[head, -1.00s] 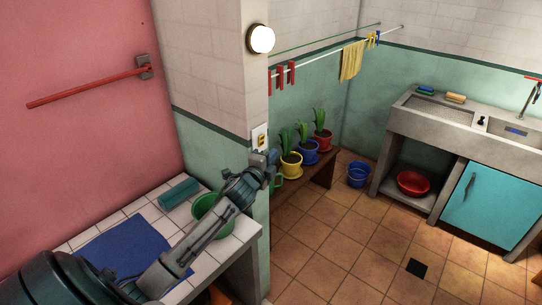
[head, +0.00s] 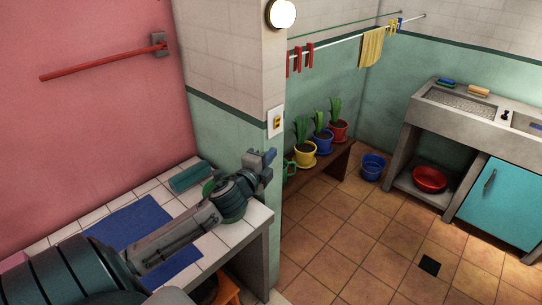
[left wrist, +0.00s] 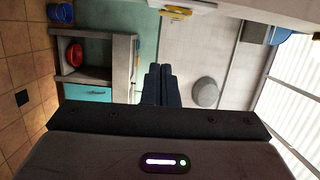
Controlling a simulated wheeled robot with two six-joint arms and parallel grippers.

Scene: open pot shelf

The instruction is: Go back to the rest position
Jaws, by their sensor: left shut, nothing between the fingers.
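My left gripper (head: 262,160) is shut and empty. It is held in the air at the end of my left arm, in front of the pillar's edge and over the right end of the tiled counter (head: 230,240). Its two dark fingers lie together in the left wrist view (left wrist: 161,85), with nothing between them. My right gripper is in neither view.
The pillar (head: 275,190) stands close behind my left gripper. Beyond it, potted plants stand on a wooden bench (head: 325,160). A blue mat (head: 135,230) and a teal roll (head: 190,176) lie on the counter. A blue bucket (head: 373,167) stands on the floor, which is otherwise largely clear.

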